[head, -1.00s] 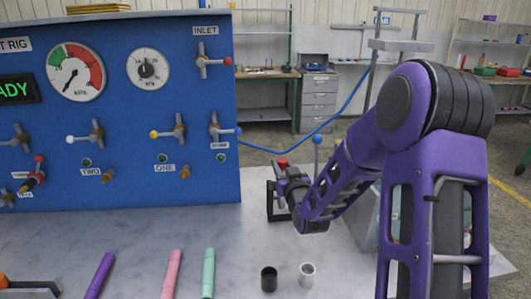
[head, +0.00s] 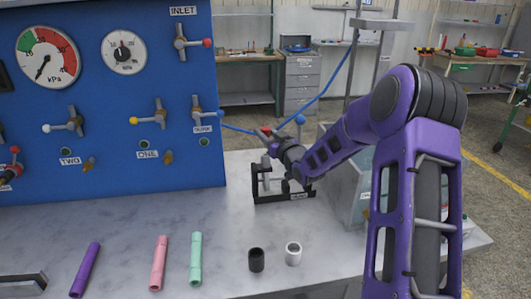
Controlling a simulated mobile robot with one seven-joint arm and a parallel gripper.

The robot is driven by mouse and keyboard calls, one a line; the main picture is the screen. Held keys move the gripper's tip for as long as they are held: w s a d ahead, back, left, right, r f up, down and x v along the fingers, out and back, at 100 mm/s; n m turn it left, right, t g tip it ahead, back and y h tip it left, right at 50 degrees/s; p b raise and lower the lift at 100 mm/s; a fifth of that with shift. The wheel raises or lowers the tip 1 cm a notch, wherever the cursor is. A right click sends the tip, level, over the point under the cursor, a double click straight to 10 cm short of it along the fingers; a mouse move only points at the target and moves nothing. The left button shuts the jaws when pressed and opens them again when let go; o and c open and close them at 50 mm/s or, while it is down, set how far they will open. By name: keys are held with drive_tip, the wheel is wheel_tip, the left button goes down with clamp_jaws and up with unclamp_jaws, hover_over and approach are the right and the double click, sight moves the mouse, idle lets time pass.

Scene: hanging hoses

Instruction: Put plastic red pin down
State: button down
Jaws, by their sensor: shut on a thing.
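My gripper (head: 272,146) is at the end of my purple arm, beside the blue panel's right edge and over a black stand on the bench. It is shut, with a small red piece (head: 265,132) showing at its tip, which looks like the red pin. Most of the pin is hidden by the jaws and wrist. The black stand (head: 258,186) is a low open frame with a label on its base. I cannot tell whether the pin touches the stand.
Purple (head: 85,270), pink (head: 158,263) and mint (head: 196,259) tubes lie in front, with a black cup (head: 256,260) and a white cup (head: 293,254). A grey box (head: 345,185) stands right. The blue panel (head: 110,180) borders the left.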

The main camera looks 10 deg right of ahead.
wheel_tip(320, 180, down, 6)
drive_tip(key=shift+f+b, duration=0.1)
drive_tip(key=shift+b, duration=0.25)
drive_tip(key=shift+f+b, duration=0.3)
drive_tip(key=shift+b, duration=0.1)
